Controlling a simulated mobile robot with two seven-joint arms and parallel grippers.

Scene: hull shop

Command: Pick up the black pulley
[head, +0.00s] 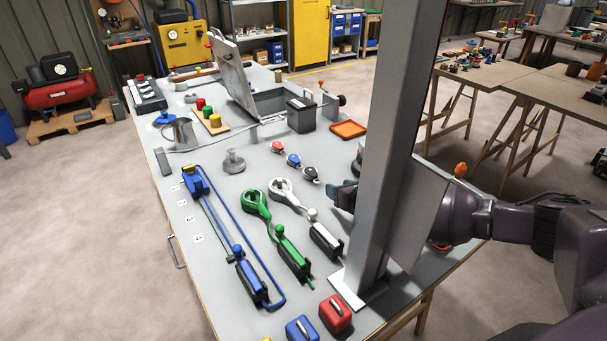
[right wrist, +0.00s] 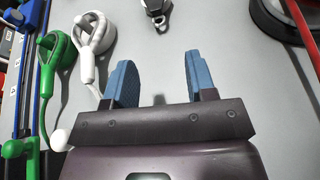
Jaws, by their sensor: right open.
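The black pulley (head: 310,174) lies on the grey bench, at the near end of a short row with a red pulley (head: 277,147) and a blue pulley (head: 293,160). In the right wrist view a dark pulley (right wrist: 156,10) shows at the top edge, partly cut off, ahead of the fingers. My right gripper (head: 343,196) is just right of and nearer than the black pulley, partly hidden by a grey post. In the wrist view my right gripper (right wrist: 158,75) is open, with nothing between its blue fingers. My left gripper is not in view.
The tall grey post (head: 385,130) stands between the camera and my right gripper. White (head: 283,190) and green (head: 257,203) tackles lie left of the gripper. A black round thing (right wrist: 268,20) lies to its right. Bare bench surrounds the black pulley.

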